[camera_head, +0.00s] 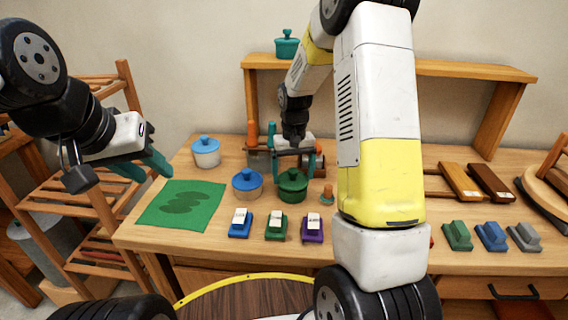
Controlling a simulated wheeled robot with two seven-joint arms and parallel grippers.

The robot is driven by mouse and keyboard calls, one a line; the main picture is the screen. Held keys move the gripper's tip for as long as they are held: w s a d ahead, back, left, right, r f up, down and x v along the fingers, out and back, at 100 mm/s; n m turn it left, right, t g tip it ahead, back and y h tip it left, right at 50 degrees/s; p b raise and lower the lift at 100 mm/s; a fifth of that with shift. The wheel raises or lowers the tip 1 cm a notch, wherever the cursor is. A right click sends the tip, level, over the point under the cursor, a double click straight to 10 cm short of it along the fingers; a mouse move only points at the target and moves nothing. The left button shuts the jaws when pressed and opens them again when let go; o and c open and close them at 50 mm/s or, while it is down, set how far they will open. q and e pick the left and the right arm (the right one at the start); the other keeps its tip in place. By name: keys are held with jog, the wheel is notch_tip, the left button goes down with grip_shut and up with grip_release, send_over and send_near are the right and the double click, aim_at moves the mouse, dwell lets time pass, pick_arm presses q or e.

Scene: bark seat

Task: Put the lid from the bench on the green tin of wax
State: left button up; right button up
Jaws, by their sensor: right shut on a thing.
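The green tin (292,193) stands on the bench (400,205), right of the middle tin. A green lid (291,177) with a small knob is at its top. I cannot tell whether the lid touches the rim. My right gripper (293,160) is directly above the tin, pointing down, shut on what looks like the lid's knob; the contact is small and partly hidden. My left gripper (146,170) hangs in the air left of the bench, above and beside the green mat, with its teal fingers apart and nothing between them.
A wooden tin with a blue lid (247,182) stands close left of the green tin. A white tin (206,154) is at the back left. A green mat (181,206) lies front left. Small coloured blocks (276,225) line the front. My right arm hides the bench's middle right.

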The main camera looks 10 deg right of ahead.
jog(key=shift+f, duration=0.5)
jog(key=o, duration=1.1)
jog(key=shift+r, duration=3.4)
